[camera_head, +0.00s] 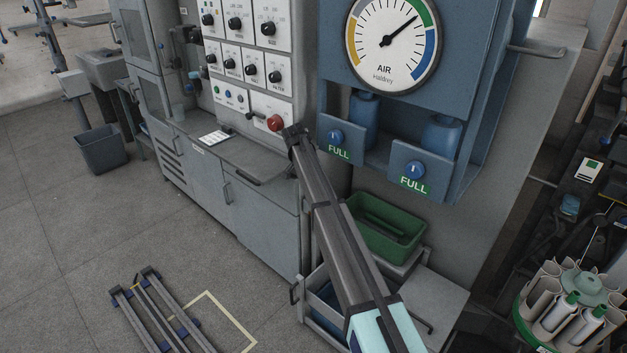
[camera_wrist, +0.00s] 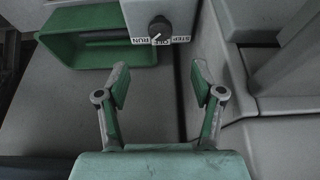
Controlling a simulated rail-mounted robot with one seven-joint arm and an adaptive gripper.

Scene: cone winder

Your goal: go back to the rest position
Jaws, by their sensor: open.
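In the wrist view my gripper (camera_wrist: 160,82) is open, its two green-and-grey fingers spread wide. No object shows between the fingers; grey surface lies behind them. A black knob (camera_wrist: 158,27) with a white RUN, OFF and STEP label shows beyond the fingertips, apart from them. A green bin (camera_wrist: 62,55) lies to the upper left of the fingers. I cannot make out my gripper's fingers in the head view.
In the head view, a control cabinet (camera_head: 228,200) with a red knob (camera_head: 275,123) stands centre left. A blue gauge housing (camera_head: 460,75) is at upper right. A green bin (camera_head: 385,226) sits below it. A round bobbin carrier (camera_head: 580,290) is at lower right. Open floor lies left.

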